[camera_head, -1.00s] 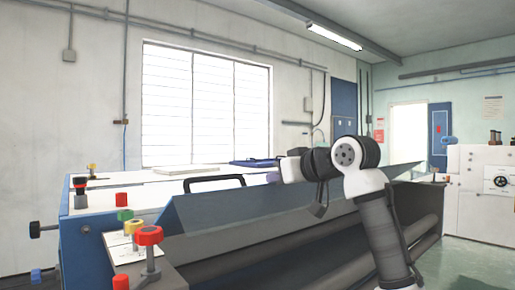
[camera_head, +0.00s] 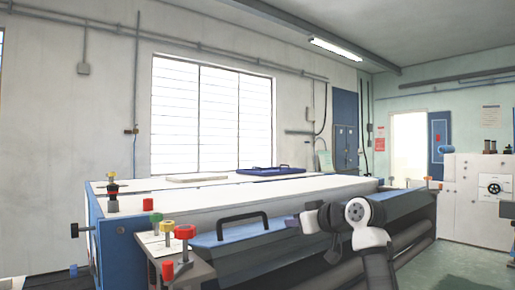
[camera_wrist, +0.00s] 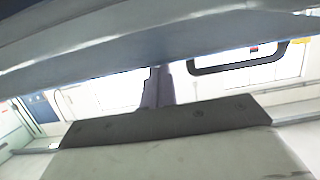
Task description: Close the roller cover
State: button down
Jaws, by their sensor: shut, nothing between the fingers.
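The roller cover (camera_head: 215,243) is a long grey-blue panel along the front of the machine, with a black handle (camera_head: 242,226) standing up on its left part. The dark rollers (camera_head: 405,240) show below and to its right. My gripper (camera_head: 298,222) is at the cover's middle, right of the handle, partly hidden by my wrist. In the wrist view, my gripper's dark fingers (camera_wrist: 158,75) are together and empty. A grey panel edge (camera_wrist: 150,50) crosses in front of their tips, and a black handle (camera_wrist: 240,62) shows at the upper right. Contact with the cover cannot be told.
The machine's white top (camera_head: 240,195) lies behind the cover, with a blue tray (camera_head: 270,170) on it. Red and yellow knobs (camera_head: 184,232) stand at the left end. A white cabinet (camera_head: 465,190) stands at the right beyond open floor.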

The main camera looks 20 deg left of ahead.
jog(key=shift+d+f, duration=0.1)
jog(key=shift+f, duration=0.35)
dwell(0.3)
